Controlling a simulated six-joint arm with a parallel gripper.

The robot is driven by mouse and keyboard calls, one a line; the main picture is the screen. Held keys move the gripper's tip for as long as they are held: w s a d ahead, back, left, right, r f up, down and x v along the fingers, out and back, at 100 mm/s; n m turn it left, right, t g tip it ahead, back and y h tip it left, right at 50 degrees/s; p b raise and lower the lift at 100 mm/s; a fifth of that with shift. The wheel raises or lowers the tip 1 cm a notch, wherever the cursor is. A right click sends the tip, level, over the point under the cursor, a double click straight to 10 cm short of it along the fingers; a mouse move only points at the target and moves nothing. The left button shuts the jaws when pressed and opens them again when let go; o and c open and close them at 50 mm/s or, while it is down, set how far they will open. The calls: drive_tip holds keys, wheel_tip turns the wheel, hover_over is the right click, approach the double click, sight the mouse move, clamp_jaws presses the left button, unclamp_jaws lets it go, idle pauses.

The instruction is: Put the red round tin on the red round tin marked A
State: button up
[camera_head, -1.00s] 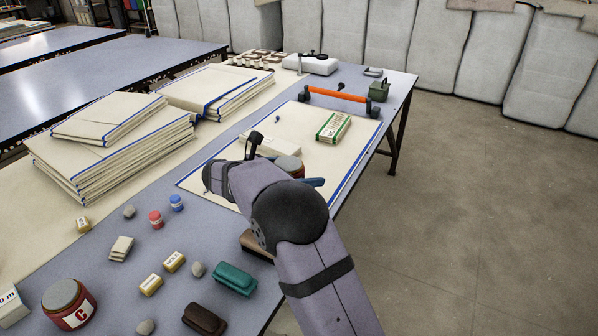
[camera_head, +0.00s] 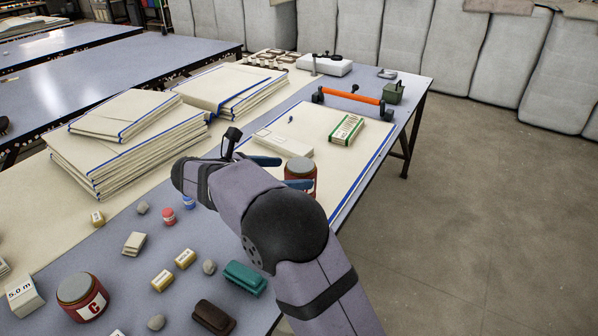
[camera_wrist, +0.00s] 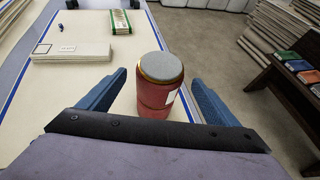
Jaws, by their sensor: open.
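A red round tin with a grey lid (camera_head: 299,166) stands upright on the cream sheet. In the wrist view the red body (camera_wrist: 155,97) is tall, with a seam across it, and looks like one tin stacked on another; part of a white label shows at its right, its letter unreadable. My gripper (camera_head: 297,173) is open, its blue fingers on either side of the tin with gaps in the wrist view (camera_wrist: 158,78). Another red tin (camera_head: 82,297), marked C, stands at the front left.
A pale flat box (camera_head: 283,143) and a green-and-white box (camera_head: 346,130) lie beyond the tin. An orange-handled tool (camera_head: 352,97) lies behind them. Folded cloth stacks (camera_head: 130,150) stand at left. Small blocks, stones and a teal case (camera_head: 244,278) lie in front.

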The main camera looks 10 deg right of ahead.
drive_tip(key=shift+v, duration=1.35)
drive_tip(key=shift+s+d+r+m+y+p, duration=0.1)
drive_tip(key=shift+s+r+m+y+p, duration=0.25)
drive_tip(key=shift+m+p, duration=0.35)
drive_tip(key=s+d+f+m+g+y, duration=0.15)
drive_tip(key=s+f+m+y, duration=0.25)
drive_tip(key=s+f+m, duration=0.45)
drive_tip(key=s+d+f+m+g+y, duration=0.15)
drive_tip(key=s+f+m+y, duration=0.35)
drive_tip(key=s, duration=0.7)
drive_tip(key=s+f+m+g+y, duration=0.25)
drive_tip(key=s+f+m, duration=0.25)
drive_tip(key=s+m, duration=0.45)
wheel_tip(320, 180, up, 23)
drive_tip(key=n+p, duration=0.1)
drive_tip(key=p, duration=2)
drive_tip(key=shift+s+f+h+p, duration=0.15)
drive_tip(key=shift+f+h+p, duration=0.15)
drive_tip(key=shift+h, duration=0.1)
